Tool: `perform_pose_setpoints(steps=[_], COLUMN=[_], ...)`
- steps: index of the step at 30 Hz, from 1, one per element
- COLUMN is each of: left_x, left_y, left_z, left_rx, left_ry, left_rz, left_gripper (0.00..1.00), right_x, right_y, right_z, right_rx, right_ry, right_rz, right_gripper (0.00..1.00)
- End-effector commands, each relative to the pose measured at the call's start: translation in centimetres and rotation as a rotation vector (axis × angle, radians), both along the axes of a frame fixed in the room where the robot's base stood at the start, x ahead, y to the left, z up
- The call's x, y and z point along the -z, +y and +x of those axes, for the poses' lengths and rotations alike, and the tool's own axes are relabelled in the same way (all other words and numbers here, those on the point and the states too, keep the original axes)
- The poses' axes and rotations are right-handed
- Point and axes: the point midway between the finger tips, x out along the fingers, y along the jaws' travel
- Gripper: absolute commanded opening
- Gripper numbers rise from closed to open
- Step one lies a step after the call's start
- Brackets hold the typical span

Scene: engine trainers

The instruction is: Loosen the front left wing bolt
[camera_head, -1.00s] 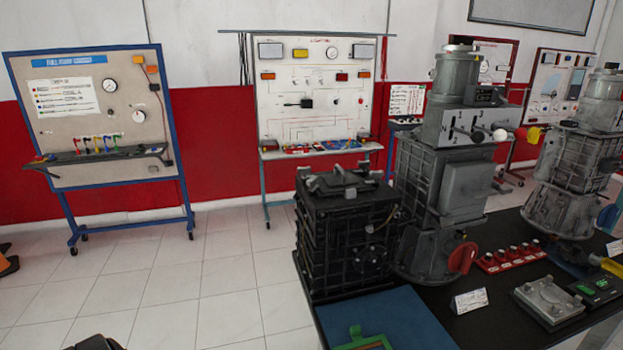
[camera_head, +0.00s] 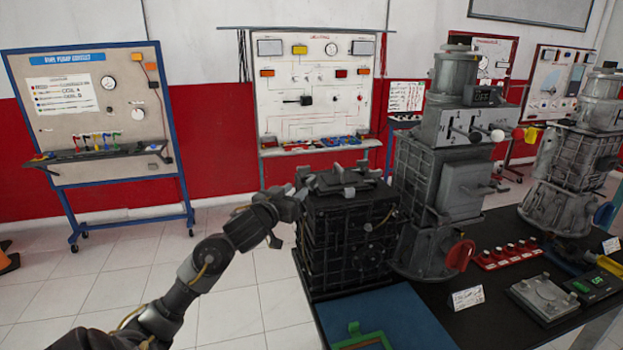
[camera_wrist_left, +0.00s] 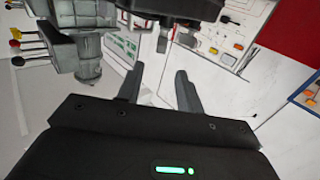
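A black ribbed box unit (camera_head: 345,240) stands at the table's left end, with a dark lid and clamp parts (camera_head: 343,180) on top. My left gripper (camera_head: 298,194) is at the upper left corner of this unit, by the lid's left edge. In the left wrist view my left gripper (camera_wrist_left: 160,92) has its two fingers spread, with nothing between them. A dark post-like part (camera_wrist_left: 162,36), which looks like a wing bolt, sticks out from the unit just beyond the fingertips, apart from them. In the head view the gripper partly hides this corner. My right gripper does not show.
A tall grey gearbox unit (camera_head: 440,180) with levers stands close to the right of the black unit. A blue mat (camera_head: 400,318) with a green frame (camera_head: 362,338) lies in front. The floor (camera_head: 232,310) to the left is free.

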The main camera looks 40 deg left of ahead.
Motion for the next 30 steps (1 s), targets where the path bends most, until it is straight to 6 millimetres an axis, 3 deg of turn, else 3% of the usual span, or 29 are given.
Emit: perform_pose_setpoints(steps=[18,30], left_x=[-0.1,0.1], left_y=[1.9,2.1], left_z=[9.3,10.4], left_rx=[-0.001,0.001], left_ry=[0.002,0.002], left_rz=[-0.002,0.001], left_gripper=[0.36,0.36], right_x=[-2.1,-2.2], right_y=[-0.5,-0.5], right_z=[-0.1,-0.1], right_rx=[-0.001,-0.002], right_ry=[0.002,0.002], right_rz=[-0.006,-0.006], right_gripper=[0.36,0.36])
